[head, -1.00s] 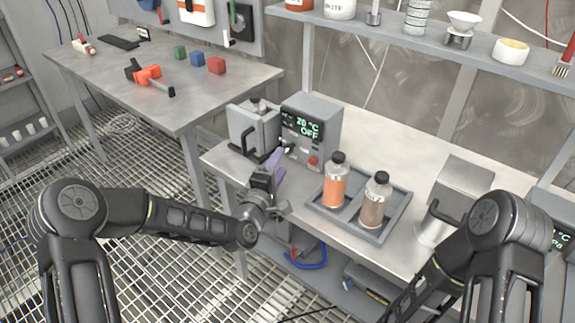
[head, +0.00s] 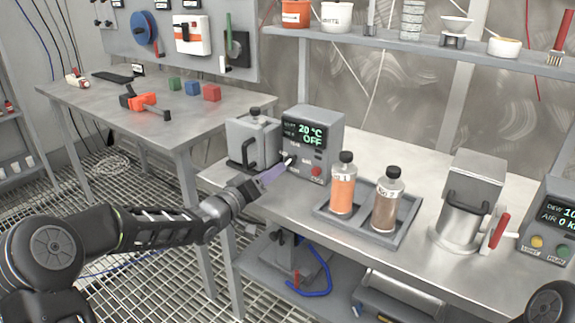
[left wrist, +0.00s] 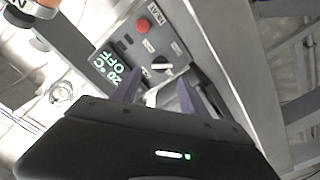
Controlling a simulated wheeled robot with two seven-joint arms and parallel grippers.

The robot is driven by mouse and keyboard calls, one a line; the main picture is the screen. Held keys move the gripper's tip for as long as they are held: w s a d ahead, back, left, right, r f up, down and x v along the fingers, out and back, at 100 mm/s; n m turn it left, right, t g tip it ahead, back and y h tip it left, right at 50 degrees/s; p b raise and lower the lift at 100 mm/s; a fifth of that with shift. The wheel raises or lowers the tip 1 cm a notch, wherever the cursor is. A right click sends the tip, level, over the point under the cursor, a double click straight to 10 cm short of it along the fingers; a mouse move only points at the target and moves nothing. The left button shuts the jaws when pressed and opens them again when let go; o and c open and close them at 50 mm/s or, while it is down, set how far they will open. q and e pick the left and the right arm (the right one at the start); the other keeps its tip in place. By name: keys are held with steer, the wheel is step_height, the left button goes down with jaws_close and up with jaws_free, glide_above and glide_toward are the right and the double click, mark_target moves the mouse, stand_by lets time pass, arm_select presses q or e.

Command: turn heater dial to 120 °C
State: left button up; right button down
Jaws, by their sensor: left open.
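The heater (head: 326,122) is a grey box on the bench, with a green display reading 20 °C and OFF. Its dial (left wrist: 161,66) is a small dark knob with a white pointer in the left wrist view, with a red button (left wrist: 142,26) near it. My left gripper (head: 284,166) has purple fingers and is in front of the heater's panel. In the left wrist view the fingers (left wrist: 158,86) are open, with the dial just beyond and between their tips. Contact cannot be told. My right gripper is out of view.
A grey metal container with a black handle (head: 252,143) stands left of the heater. To the right, a grey tray (head: 405,232) holds an orange bottle (head: 342,190) and a brown bottle (head: 385,205). A steel vessel (head: 465,205) stands further right.

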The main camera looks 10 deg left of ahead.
mark_target(288, 162)
arm_select(q)
steer(key=x, duration=0.7)
steer(key=shift+w, duration=0.15)
steer(key=shift+c, duration=0.5)
jaws_close()
